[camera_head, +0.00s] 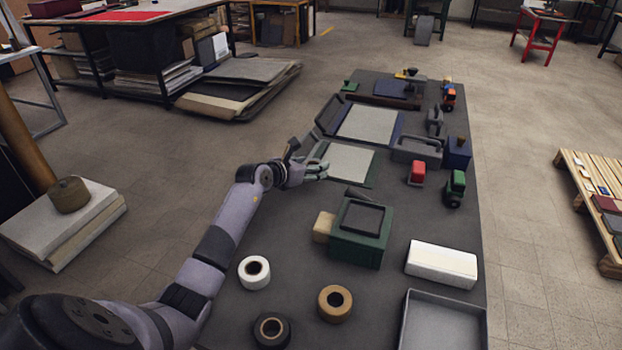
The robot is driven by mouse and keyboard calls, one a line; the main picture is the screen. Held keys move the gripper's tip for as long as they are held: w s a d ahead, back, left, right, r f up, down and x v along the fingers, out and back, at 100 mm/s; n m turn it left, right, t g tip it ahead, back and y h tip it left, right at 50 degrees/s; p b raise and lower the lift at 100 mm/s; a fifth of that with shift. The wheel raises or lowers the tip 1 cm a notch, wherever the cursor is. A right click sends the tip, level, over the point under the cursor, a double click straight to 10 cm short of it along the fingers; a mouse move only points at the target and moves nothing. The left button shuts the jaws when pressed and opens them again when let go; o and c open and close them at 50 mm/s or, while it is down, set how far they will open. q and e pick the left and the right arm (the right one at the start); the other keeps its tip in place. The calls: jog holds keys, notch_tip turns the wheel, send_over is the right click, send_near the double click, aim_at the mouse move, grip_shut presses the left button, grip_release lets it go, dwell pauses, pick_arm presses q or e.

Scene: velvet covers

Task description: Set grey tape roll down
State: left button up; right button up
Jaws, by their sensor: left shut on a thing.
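My left gripper (319,168) is at the left edge of the green-framed panel with a pale grey face (350,163), near the middle of the table. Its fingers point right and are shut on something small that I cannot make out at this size. A dark grey tape roll (259,331) lies flat at the table's near left, well away from the gripper. A white tape roll (246,274) and a tan tape roll (335,314) lie near it. My right gripper is not in view.
The dark table (300,278) holds a green box (360,248), a white block (441,265), a grey tray (407,318) and several toy vehicles at the right. Another framed panel (368,124) lies beyond the gripper. A pallet (582,172) stands right of the table.

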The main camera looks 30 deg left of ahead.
pick_arm(q)
notch_tip(320, 180, down, 5)
jog(key=shift+r, duration=0.2)
jog(key=o, duration=0.7)
jog(key=shift+f+b, duration=0.1)
jog(key=shift+b, duration=0.2)
jog(key=o, duration=0.5)
jog(key=shift+c, duration=0.2)
